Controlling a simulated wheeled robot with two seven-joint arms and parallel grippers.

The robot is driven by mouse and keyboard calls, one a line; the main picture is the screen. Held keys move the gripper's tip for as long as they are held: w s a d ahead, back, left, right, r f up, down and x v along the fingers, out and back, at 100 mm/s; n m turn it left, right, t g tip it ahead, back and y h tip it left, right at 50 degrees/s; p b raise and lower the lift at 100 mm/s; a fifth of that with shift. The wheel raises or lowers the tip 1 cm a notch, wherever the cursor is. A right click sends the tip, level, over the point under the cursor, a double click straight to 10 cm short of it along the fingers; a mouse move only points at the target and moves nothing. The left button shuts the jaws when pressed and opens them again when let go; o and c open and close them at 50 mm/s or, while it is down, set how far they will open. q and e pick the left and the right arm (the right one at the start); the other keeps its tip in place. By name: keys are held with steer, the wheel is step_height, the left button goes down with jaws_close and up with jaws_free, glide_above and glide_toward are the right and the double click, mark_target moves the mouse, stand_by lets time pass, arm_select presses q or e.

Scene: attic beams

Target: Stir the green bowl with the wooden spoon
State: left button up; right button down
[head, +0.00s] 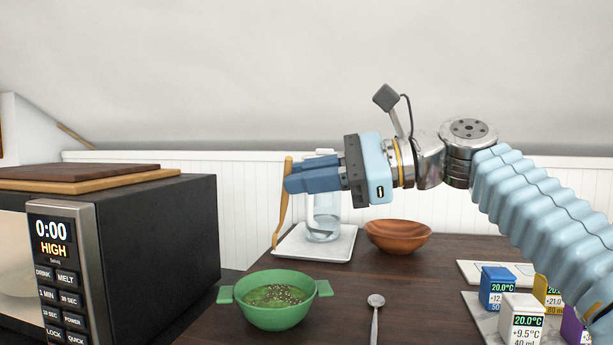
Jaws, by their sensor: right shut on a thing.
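The green bowl (275,312) stands on the dark wooden table, with two side handles and a green content with dark specks inside. My right gripper (290,180) is shut on the wooden spoon (283,217). The spoon hangs nearly upright, its lower end above the bowl's far rim and apart from the content as far as I can tell. The part of the spoon between the fingers is partly hidden. My left gripper is not in view.
A microwave (160,240) with boards (75,178) on top stands at left. A glass jar (322,215) on a white tray (335,250) and a brown bowl (398,236) are behind. A metal spoon (375,318) lies right of the green bowl. Small labelled boxes (520,318) stand at right.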

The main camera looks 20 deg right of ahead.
step_height(320, 180, down, 10)
steer(key=b, duration=0.3)
stand_by(0.8)
stand_by(0.4)
steer(key=shift+f+b, duration=0.55)
steer(key=shift+f, duration=0.1)
stand_by(0.4)
steer(key=shift+r, duration=0.2)
stand_by(0.5)
